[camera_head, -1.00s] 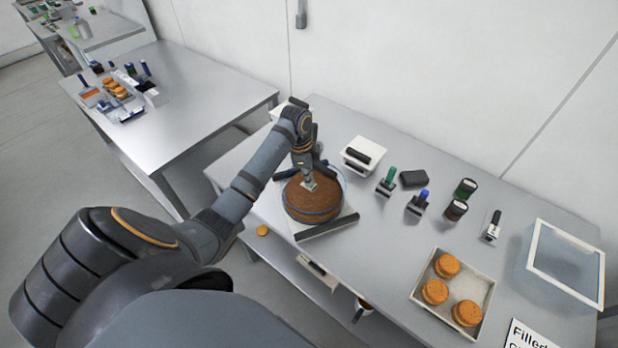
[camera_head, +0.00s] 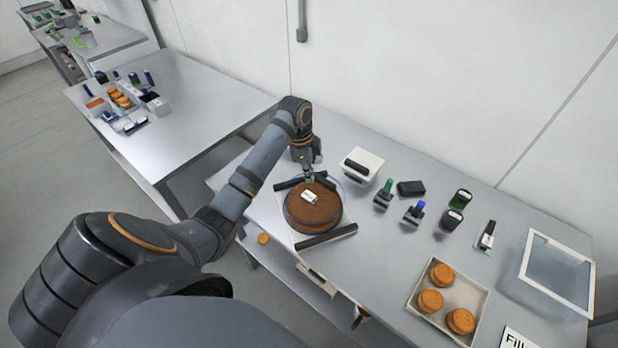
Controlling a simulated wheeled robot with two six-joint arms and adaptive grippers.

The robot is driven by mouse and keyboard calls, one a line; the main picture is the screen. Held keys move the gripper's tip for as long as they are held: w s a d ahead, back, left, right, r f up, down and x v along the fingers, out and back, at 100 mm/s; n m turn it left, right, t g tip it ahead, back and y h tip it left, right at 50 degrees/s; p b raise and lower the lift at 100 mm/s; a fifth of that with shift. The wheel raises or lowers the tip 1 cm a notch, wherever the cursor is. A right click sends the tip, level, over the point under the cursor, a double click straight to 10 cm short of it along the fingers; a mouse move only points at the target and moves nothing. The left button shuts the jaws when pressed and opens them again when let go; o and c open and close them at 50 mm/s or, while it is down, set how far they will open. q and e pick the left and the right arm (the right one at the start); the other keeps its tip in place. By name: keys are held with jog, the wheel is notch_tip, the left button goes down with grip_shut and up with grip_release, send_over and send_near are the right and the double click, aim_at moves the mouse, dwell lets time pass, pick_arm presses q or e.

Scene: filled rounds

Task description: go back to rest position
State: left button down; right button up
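My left arm reaches in from the left, and its gripper (camera_head: 308,178) hangs above the back edge of a round brown cake (camera_head: 312,212). The fingers are small and partly hidden, so I cannot tell whether they are open or shut. A small white piece (camera_head: 310,197) lies on top of the cake. The cake stands on a light square board with dark bars around it. My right gripper is not in view.
The table (camera_head: 400,240) also bears a white box (camera_head: 361,165), green and blue handled stamps, dark jars, a tray (camera_head: 412,303) with three orange rounds and a clear framed bin (camera_head: 556,270). Another table (camera_head: 190,110) stands at the left. The wall is close behind.

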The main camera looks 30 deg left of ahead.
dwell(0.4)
pick_arm(q)
jog(key=s+d+f+n+t+y, duration=0.1)
jog(key=s+d+f+n, duration=0.4)
jog(key=s, duration=0.3)
jog(key=s+d+n+t+y, duration=0.25)
jog(key=s+n, duration=0.45)
jog(key=s, duration=0.6)
notch_tip(320, 180, down, 31)
jog(key=a+g+b, duration=0.2)
jog(key=b, duration=0.5)
jog(key=s+a+f+g+h+b, duration=0.1)
jog(key=s+f+b, duration=0.5)
jog(key=s+f, duration=1.4)
notch_tip(320, 180, down, 4)
jog(key=shift+s+a+r, duration=0.1)
jog(key=shift+s+a, duration=0.05)
